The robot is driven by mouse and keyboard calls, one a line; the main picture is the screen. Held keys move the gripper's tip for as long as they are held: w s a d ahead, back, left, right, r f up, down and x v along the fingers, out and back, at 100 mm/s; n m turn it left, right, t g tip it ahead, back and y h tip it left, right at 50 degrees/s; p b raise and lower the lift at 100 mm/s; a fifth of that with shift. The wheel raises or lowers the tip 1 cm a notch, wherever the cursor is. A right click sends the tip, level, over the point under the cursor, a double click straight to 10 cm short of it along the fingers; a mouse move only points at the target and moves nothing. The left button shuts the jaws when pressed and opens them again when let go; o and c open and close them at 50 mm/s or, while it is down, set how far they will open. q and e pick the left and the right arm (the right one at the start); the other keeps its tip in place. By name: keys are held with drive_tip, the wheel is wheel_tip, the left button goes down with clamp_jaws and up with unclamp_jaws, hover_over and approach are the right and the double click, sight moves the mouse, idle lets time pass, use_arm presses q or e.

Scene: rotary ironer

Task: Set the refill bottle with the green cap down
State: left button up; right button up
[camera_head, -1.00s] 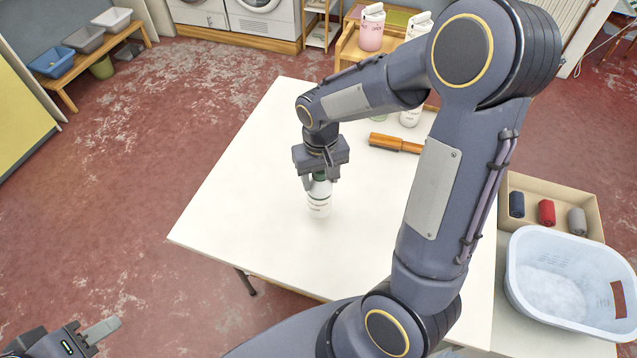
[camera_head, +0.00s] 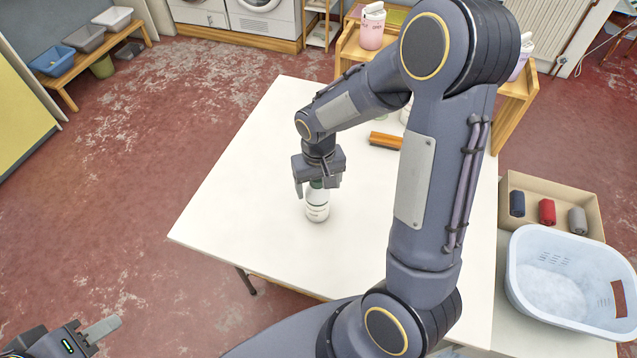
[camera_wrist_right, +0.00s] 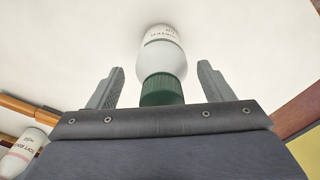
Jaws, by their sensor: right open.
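The refill bottle (camera_head: 317,206) is white with dark print and stands upright on the white table (camera_head: 240,205). Its green cap (camera_wrist_right: 161,89) shows clearly in the right wrist view, between the two fingers and apart from both. My right gripper (camera_head: 318,188) is above and around the cap, open, with a gap on each side in the wrist view (camera_wrist_right: 160,85). My left gripper (camera_head: 102,328) is at the bottom left corner, away from the table; its jaw state is unclear.
A wooden-handled brush (camera_head: 386,140) lies behind the bottle, partly behind my right arm. A pink-filled bottle (camera_head: 372,28) stands on a wooden shelf at the back. A box of rolled cloths (camera_head: 550,190) and a pale blue tub (camera_head: 570,285) are at right. The table's left part is clear.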

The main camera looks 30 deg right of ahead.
drive_tip(key=shift+r, duration=0.15)
wheel_tip(320, 180, up, 12)
drive_tip(key=shift+f, duration=0.15)
drive_tip(key=s+a+r+t+y, duration=0.2)
drive_tip(key=s, duration=0.6)
drive_tip(key=s+a+r+t+y, duration=0.1)
drive_tip(key=s+a+r+t, duration=0.1)
drive_tip(key=s, duration=0.7)
drive_tip(key=shift+r+n+t+y, duration=0.3)
drive_tip(key=shift+t+y, duration=0.1)
drive_tip(key=shift+t, duration=0.4)
drive_tip(key=shift+a, duration=0.1)
drive_tip(key=shift+c, duration=0.3)
